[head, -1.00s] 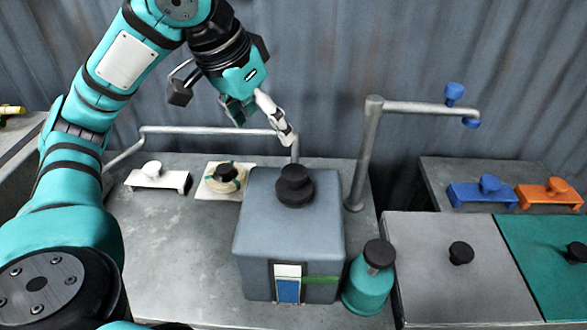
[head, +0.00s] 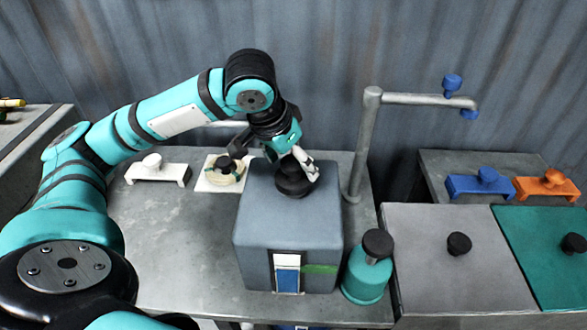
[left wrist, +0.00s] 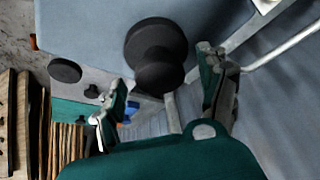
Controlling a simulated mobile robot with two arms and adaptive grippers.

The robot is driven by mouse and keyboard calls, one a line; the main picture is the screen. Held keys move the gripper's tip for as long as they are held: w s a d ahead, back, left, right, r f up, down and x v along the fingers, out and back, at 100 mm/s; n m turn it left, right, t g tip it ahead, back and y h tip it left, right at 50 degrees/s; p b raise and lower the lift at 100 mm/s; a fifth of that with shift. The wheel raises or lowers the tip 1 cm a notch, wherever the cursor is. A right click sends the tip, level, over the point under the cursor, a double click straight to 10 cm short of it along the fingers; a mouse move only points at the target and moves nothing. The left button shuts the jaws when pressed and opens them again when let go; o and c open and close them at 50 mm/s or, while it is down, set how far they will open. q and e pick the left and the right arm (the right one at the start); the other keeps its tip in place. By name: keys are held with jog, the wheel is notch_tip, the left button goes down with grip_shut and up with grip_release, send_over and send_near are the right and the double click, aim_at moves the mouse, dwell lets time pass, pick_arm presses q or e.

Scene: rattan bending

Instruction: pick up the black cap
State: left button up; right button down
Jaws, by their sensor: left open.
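The black cap (head: 293,184) sits on top of a blue-grey box (head: 290,235). It has a wide round base with a narrower knob on it. My left gripper (head: 303,165) is open right at the cap from above and behind, and a pale finger overlaps its top. In the left wrist view the cap (left wrist: 155,43) shows just beyond the fingers, its knob end lying between the two open fingertips (left wrist: 165,88). I cannot tell whether either finger touches it. My right gripper is not in view.
A teal bottle with a dark top (head: 367,275) stands right of the box. A grey post with a horizontal arm (head: 366,150) rises behind it. A white plate with a coil (head: 222,175) and a white block (head: 157,172) lie left. The front-left table is clear.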

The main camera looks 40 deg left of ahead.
pick_arm(q)
jog(key=shift+x, duration=0.75)
jog(key=shift+s, duration=0.1)
jog(key=shift+c, duration=0.7)
jog(key=c, duration=1.3)
jog(key=shift+o, duration=0.2)
jog(key=shift+r, duration=0.15)
